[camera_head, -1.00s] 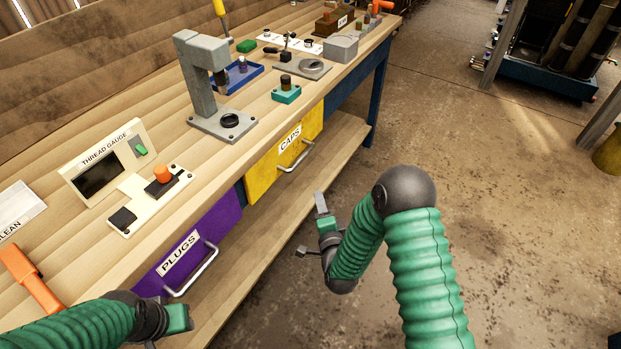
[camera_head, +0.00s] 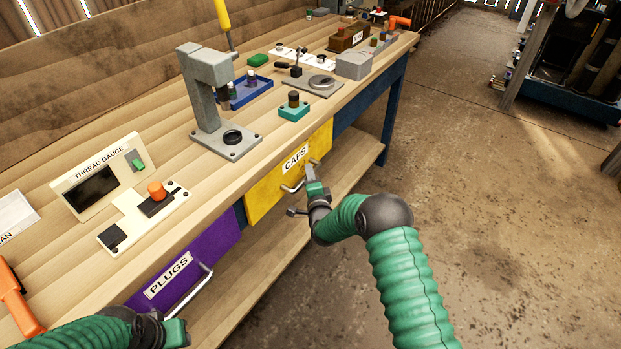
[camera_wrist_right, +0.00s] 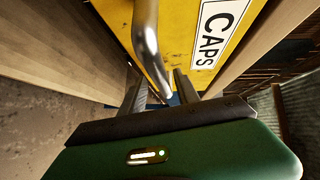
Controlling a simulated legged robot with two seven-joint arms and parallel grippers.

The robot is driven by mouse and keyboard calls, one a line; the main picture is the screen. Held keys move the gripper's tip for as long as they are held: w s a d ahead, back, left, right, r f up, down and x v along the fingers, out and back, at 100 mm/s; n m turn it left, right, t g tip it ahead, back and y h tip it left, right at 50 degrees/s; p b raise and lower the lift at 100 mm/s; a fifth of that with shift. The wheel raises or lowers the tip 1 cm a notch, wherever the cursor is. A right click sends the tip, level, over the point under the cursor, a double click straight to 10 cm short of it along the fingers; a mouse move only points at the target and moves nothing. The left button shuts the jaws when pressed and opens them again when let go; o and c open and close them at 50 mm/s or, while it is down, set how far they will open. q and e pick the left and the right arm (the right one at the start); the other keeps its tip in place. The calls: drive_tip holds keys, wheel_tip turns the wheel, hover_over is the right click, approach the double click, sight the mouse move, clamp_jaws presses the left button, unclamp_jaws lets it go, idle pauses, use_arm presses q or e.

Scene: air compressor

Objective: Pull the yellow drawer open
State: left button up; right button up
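The yellow drawer (camera_head: 268,196), labelled CAPS, sits flush under the workbench top, and its metal handle (camera_head: 293,187) sticks out in front. In the right wrist view the handle (camera_wrist_right: 146,38) runs down toward the space between the two fingers. My right gripper (camera_head: 302,191) is at the handle with its fingers apart; in the wrist view the fingers (camera_wrist_right: 160,92) stand on either side of the handle's lower end. I cannot tell whether they touch it. My left gripper (camera_head: 178,334) is at the bottom left near the purple drawer, its fingers mostly hidden or out of frame.
The purple PLUGS drawer (camera_head: 190,262) with its own handle (camera_head: 190,290) is nearer, left of the yellow one. A lower wooden shelf (camera_head: 262,262) runs below the drawers. The bench top holds a grey press (camera_head: 208,95) and a thread gauge (camera_head: 98,180).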

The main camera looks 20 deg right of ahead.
drive_tip(key=shift+a+r, duration=0.1)
drive_tip(key=shift+a, duration=0.55)
drive_tip(key=c, duration=0.5)
drive_tip(key=shift+d, duration=0.15)
clamp_jaws()
drive_tip(key=shift+s+d, duration=0.1)
drive_tip(key=shift+d, duration=0.05)
